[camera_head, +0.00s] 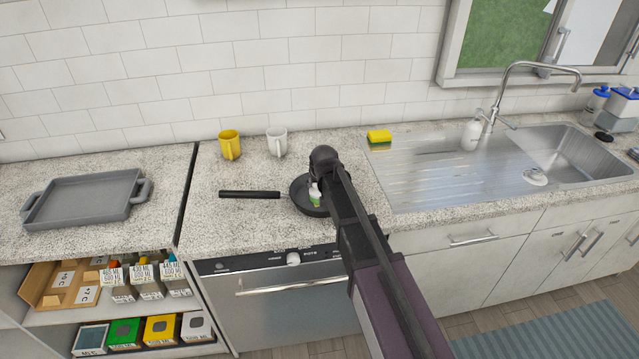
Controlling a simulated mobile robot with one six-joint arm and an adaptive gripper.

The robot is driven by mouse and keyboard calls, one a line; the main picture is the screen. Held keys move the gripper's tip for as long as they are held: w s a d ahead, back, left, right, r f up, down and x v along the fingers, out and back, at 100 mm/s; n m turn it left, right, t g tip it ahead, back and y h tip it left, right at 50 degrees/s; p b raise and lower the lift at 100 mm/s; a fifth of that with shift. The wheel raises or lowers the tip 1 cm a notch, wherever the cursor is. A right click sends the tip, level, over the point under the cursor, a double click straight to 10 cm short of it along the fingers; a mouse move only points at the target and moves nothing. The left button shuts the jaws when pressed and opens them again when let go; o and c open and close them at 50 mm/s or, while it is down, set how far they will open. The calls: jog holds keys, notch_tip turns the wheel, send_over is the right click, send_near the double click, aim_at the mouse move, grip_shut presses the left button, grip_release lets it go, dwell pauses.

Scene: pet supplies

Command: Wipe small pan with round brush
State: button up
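The small pan (299,190) is dark and sits on the speckled counter above the dishwasher, its long black handle (250,194) pointing left. A small white and green thing (316,198) shows at the pan, just below the end of my arm. It may be the round brush, but it is too small and covered to be sure. My gripper (314,184) is over the pan. My own arm hides most of it, so its fingers and any grip do not show. The pan's right side is also hidden by my arm.
A yellow mug (229,146) and a white mug (276,142) stand behind the pan. A yellow and green sponge (379,140) lies by the steel sink (435,170). A grey tray (82,199) rests on the left counter. Counter around the pan handle is clear.

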jog(key=shift+f, duration=0.15)
jog(key=shift+d, duration=0.1)
dwell(0.3)
jog(key=shift+w+d, duration=0.2)
jog(key=shift+d, duration=0.65)
jog(key=shift+w+d, duration=0.15)
jog(key=shift+d, duration=0.7)
jog(key=shift+s, duration=0.1)
jog(key=shift+s, duration=0.3)
jog(key=shift+a, duration=0.1)
jog(key=shift+s+a, duration=0.15)
jog(key=shift+a, duration=0.7)
jog(key=shift+s+a, duration=0.15)
jog(key=shift+a, duration=0.7)
